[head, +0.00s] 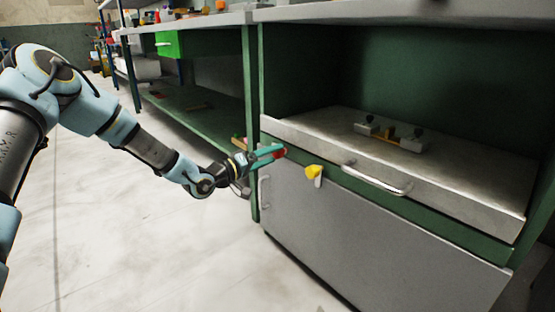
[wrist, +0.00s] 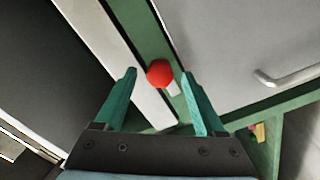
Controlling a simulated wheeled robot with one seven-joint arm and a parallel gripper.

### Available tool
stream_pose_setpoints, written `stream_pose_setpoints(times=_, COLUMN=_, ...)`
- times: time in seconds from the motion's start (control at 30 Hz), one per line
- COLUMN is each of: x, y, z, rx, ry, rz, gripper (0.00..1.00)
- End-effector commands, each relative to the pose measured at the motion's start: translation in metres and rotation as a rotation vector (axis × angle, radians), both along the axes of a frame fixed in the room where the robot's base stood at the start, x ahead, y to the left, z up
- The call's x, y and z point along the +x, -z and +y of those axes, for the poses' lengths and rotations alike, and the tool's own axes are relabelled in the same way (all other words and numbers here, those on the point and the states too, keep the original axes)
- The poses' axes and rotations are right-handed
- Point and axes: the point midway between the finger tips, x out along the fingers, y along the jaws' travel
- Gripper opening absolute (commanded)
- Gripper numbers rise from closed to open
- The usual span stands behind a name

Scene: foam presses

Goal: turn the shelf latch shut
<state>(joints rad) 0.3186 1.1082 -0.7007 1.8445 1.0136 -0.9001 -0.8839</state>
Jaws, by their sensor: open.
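A red knob (head: 280,153) sits on the green strip between the metal shelf and the grey door, near its left end. My gripper (head: 273,151) is at it with teal fingers open. In the wrist view the red knob (wrist: 160,72) shows between the two fingertips (wrist: 159,74), with a small gap on each side. A pale piece shows beside the knob. A yellow latch (head: 314,172) with a pale plate is further right on the same strip. I cannot tell which of the two is the shelf latch, or how far the red knob is turned.
The metal shelf (head: 330,135) has a bar handle (head: 377,180) and a small fixture (head: 390,134) on top. The grey door (head: 350,230) below has a handle (wrist: 285,75). A green bench frame (head: 251,120) stands left of it. The floor (head: 150,230) is clear.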

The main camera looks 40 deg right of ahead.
Motion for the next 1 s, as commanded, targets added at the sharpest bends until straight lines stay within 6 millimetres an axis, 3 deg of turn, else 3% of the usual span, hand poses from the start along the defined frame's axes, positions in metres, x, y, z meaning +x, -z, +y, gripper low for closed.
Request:
stream_pose_setpoints(times=0.2, x=-0.002, y=0.001, z=-0.024, rx=-0.001, ry=0.001, rz=-0.001, gripper=0.72)
stream_pose_setpoints(times=0.57, x=-0.002, y=0.0, z=-0.028, rx=0.001, ry=-0.001, rz=0.0, gripper=0.72)
stream_pose_setpoints(times=1.0, x=-0.002, y=0.0, z=-0.028, rx=0.001, ry=-0.001, rz=0.0, gripper=0.22)
